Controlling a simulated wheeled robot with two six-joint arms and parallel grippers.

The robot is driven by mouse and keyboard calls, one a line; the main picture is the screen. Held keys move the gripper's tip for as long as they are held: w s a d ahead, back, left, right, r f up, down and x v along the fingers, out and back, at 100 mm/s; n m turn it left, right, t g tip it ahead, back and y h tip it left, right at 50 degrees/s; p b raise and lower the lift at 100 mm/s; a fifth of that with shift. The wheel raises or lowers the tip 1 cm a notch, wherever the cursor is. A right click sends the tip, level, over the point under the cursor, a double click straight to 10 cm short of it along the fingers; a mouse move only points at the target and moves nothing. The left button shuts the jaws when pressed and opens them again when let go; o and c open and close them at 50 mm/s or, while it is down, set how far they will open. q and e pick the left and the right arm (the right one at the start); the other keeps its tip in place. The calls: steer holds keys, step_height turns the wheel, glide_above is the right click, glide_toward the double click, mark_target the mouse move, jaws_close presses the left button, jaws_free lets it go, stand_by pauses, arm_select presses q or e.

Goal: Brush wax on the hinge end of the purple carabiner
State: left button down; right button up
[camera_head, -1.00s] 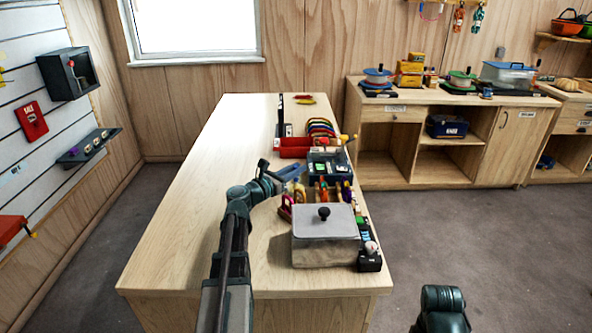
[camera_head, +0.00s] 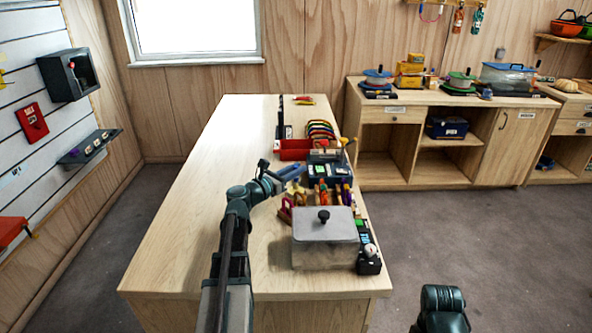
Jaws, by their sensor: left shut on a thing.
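My left gripper (camera_head: 290,172) reaches over the right side of the wooden workbench, with its blue fingers near a row of small climbing gear. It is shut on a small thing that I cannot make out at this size. A small purple thing (camera_head: 346,192) stands at the right end of the colourful row; I cannot tell whether it is the purple carabiner. I cannot pick out the wax or brush with certainty. My right gripper is out of view; only part of my right arm shows at the lower right.
A lidded grey box (camera_head: 325,252) with a black knob stands before the gear. A black stand (camera_head: 369,262) is beside it. A red tray (camera_head: 294,150) and coloured curved pieces (camera_head: 321,129) lie farther back. The left of the workbench (camera_head: 190,215) is clear.

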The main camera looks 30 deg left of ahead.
arm_select(q)
steer(key=shift+r+p, duration=2.65)
steer(key=shift+r, duration=0.3)
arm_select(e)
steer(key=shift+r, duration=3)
arm_select(q)
steer(key=shift+r+p, duration=0.75)
steer(key=shift+p, duration=0.05)
steer(key=shift+f, duration=0.1)
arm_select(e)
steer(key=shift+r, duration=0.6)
